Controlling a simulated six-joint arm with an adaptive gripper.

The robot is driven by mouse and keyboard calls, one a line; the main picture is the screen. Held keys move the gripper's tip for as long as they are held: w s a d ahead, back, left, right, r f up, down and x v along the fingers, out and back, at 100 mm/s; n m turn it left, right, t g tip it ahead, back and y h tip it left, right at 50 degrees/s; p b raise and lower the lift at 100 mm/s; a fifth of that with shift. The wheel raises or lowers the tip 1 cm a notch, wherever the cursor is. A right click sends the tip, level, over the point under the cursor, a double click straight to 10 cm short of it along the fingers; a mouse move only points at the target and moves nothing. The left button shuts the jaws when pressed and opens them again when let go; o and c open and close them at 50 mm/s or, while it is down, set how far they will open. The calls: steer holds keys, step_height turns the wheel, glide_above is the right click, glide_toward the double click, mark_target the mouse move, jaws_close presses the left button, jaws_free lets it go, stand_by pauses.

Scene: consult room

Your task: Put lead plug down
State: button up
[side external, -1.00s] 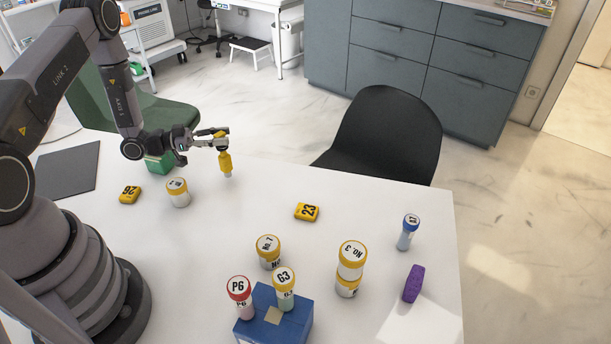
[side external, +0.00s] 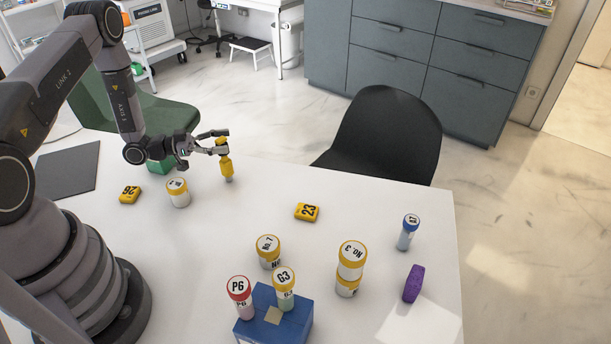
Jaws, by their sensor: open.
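The lead plug (side external: 226,166) is a small yellow piece with a grey lower tip. It stands upright at the far side of the white table (side external: 370,215), its tip seeming to meet the tabletop. My gripper (side external: 222,143) is open at the plug's upper end, with one finger behind it and one in front. Whether a finger still touches the plug I cannot tell.
Left of the plug are a white jar (side external: 178,193), a yellow block marked 26 (side external: 130,195) and a green block (side external: 160,165). A yellow block marked 23 (side external: 307,212) lies to the right. A blue box (side external: 290,330) with tubes stands in front. A black chair (side external: 385,135) is behind the table.

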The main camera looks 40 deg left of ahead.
steer(key=a+r+n+g+y, duration=0.3)
steer(key=r+y, duration=1.1)
steer(key=r, duration=1.1)
steer(key=s+d+r+n+g, duration=0.1)
steer(key=s+d+r+n, duration=0.1)
steer(key=s, duration=0.6)
steer(key=s+d+r+n+g, duration=0.1)
steer(key=s+d, duration=0.3)
steer(key=s, duration=0.5)
steer(key=s+d+r+n+g+h, duration=0.1)
steer(key=s+d+r+n+g, duration=0.1)
steer(key=s, duration=0.6)
steer(key=shift+s+d+r+n, duration=0.3)
steer(key=shift+d+r+n, duration=0.2)
steer(key=shift+d, duration=0.45)
